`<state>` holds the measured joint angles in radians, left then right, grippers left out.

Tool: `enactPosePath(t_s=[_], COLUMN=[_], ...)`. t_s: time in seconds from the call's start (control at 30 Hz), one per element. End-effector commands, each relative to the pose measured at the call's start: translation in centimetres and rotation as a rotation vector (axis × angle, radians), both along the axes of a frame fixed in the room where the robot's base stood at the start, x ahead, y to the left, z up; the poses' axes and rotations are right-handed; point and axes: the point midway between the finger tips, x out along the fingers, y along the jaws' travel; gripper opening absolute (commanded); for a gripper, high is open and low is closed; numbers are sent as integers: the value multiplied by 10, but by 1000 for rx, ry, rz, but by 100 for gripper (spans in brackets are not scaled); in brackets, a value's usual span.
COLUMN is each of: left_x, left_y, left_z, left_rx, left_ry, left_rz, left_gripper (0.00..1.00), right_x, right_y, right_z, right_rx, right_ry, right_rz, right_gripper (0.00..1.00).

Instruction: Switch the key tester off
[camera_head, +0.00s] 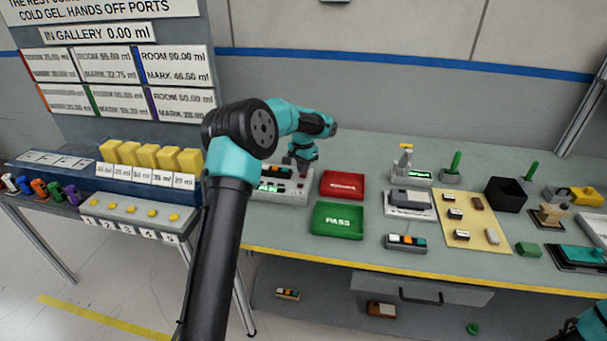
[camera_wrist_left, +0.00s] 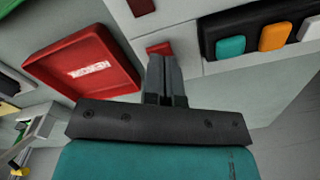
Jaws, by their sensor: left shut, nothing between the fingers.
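The key tester (camera_head: 290,197) is a pale grey box with a lit green display at the left end of the bench. A dark module with coloured keys (camera_head: 275,171) sits on it, and this module also shows in the left wrist view (camera_wrist_left: 262,37). My left gripper (camera_head: 302,172) is shut and empty, pointing down over the tester's right end. In the left wrist view, its fingertips (camera_wrist_left: 163,62) are at a small red switch (camera_wrist_left: 158,48) on the tester and partly cover it. I cannot tell whether they touch it. A second dark red part (camera_wrist_left: 141,6) shows at the top edge.
A red tray (camera_head: 342,184) and a green PASS tray (camera_head: 337,220) lie just right of the tester. Another keyed module (camera_head: 405,242) lies further right. A lower table with yellow blocks (camera_head: 148,156) stands at left. Bare bench shows around the trays.

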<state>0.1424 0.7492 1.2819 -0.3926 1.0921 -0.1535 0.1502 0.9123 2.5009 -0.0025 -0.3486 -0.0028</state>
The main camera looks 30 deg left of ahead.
Motion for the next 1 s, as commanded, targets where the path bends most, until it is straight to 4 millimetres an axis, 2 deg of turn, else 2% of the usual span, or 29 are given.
enactPosePath(t_s=[1.0], left_x=[0], left_y=[0], left_z=[-12], left_rx=[0], left_ry=[0], left_rz=[0], left_gripper=[0], right_x=[0], right_y=[0], right_z=[0], right_rx=[0], right_ry=[0], right_rz=[0], right_gripper=[43])
